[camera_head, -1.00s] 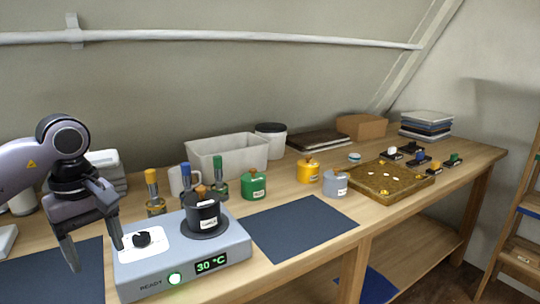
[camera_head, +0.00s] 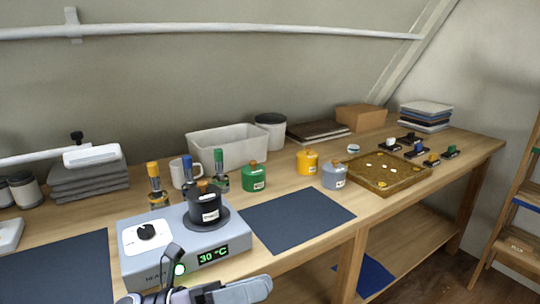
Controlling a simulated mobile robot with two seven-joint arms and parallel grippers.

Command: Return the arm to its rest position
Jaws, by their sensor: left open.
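My left gripper (camera_head: 218,270) shows at the bottom edge, in front of the hot plate (camera_head: 140,268). Its fingers are spread, with nothing between them. One dark finger overlaps the hot plate's front near the green light, and the other points right along the table's front edge. Most of the left arm is out of the picture. A black labelled pot (camera_head: 205,208) stands on the hot plate's round heating disc. The black knob (camera_head: 146,231) sits on a white panel. The display (camera_head: 213,254) reads 30 °C. My right gripper is not in view.
Blue mats (camera_head: 298,219) lie either side of the hot plate. Behind are dropper bottles (camera_head: 157,190), a white mug (camera_head: 179,172) and a bin (camera_head: 228,152). Green (camera_head: 253,178), yellow (camera_head: 307,162) and grey (camera_head: 334,177) pots stand left of a brown tray (camera_head: 386,184).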

